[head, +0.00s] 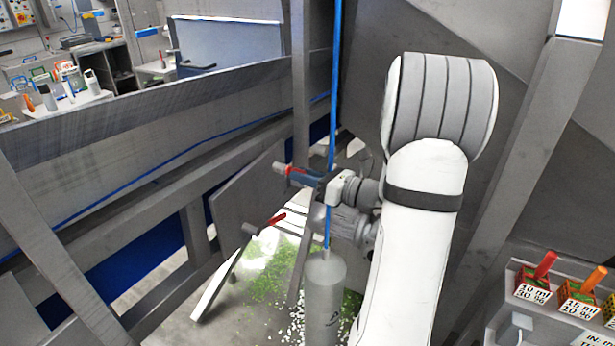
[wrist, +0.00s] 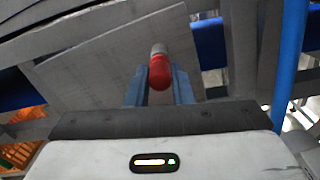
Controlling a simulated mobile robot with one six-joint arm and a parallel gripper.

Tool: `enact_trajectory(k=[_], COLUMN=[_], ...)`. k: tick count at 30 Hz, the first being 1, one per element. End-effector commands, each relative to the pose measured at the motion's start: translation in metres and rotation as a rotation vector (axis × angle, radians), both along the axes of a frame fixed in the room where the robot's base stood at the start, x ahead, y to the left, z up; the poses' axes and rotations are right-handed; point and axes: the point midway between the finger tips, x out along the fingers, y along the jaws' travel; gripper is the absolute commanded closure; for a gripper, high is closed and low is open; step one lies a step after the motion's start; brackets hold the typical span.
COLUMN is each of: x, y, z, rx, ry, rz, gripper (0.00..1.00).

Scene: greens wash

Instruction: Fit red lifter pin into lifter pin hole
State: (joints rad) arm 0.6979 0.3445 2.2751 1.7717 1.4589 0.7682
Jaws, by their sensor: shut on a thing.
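The red lifter pin (wrist: 160,70) is held between the two blue fingers of my gripper (wrist: 159,88) in the wrist view. Its grey tip points away from the wrist. In the head view my gripper (head: 300,176) is left of the white arm, and the pin (head: 281,168) sticks out leftward from its fingers. The pin is up in the air, apart from the grey panel behind it in the picture. I cannot make out the lifter pin hole in either view.
Below my gripper is a red-handled lever (head: 272,221) by a tilted grey panel (head: 235,205). A grey cylinder (head: 324,290) stands under a vertical blue hose (head: 335,90). Green scraps (head: 268,285) lie on the floor. Grey beams crowd the left; boxes with red and orange handles (head: 533,280) stand lower right.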

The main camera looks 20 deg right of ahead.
Motion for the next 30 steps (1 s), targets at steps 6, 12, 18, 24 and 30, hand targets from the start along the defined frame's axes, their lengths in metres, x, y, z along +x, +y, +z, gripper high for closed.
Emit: enact_trajectory(k=[6, 12, 18, 24, 30], x=[0.003, 0.003, 0.003, -0.004, -0.03], y=[0.002, 0.001, 0.001, -0.004, -0.024], z=[0.0, 0.0, 0.0, -0.001, -0.002], rx=[-0.001, 0.0, 0.0, -0.001, -0.001], ry=[-0.001, 0.0, 0.0, 0.0, 0.0], rz=[0.001, -0.001, -0.001, -0.003, -0.006], gripper=[0.74, 0.58, 0.54, 0.54, 0.54])
